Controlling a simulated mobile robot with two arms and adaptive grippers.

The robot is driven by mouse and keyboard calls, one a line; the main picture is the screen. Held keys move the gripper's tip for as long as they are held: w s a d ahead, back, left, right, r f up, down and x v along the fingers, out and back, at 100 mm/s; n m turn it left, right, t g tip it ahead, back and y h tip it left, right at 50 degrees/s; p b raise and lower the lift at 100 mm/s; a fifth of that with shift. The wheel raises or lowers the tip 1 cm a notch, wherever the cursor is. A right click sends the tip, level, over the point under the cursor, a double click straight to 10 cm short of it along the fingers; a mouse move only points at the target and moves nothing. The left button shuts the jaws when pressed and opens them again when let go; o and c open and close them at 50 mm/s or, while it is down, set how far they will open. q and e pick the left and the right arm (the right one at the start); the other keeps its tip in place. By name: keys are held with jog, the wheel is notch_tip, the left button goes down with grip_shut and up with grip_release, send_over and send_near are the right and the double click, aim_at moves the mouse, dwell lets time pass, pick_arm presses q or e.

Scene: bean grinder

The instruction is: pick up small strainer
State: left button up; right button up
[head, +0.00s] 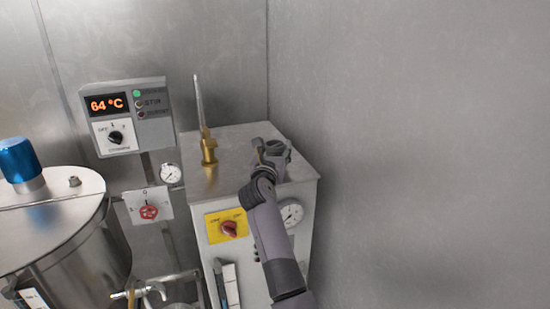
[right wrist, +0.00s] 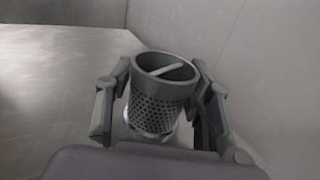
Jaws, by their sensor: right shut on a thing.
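The small strainer (right wrist: 158,98) is a grey perforated metal cylinder with a solid rim and a bar across its open top. In the right wrist view it is upright between the fingers of my right gripper (right wrist: 160,105), which is shut on it. In the head view my right gripper (head: 270,155) is over the right part of the steel cabinet's top, and the strainer is mostly hidden there by the gripper. I cannot tell whether the strainer's bottom touches the surface. My left gripper is not in view.
The steel cabinet (head: 235,150) carries a brass fitting (head: 208,152) with a tall rod, left of my gripper. A bare wall (head: 420,130) is close on the right. A temperature control box (head: 127,117) and a large steel tank (head: 65,235) are at left.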

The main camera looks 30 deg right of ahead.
jog(key=shift+w, duration=0.1)
jog(key=shift+c, duration=1.3)
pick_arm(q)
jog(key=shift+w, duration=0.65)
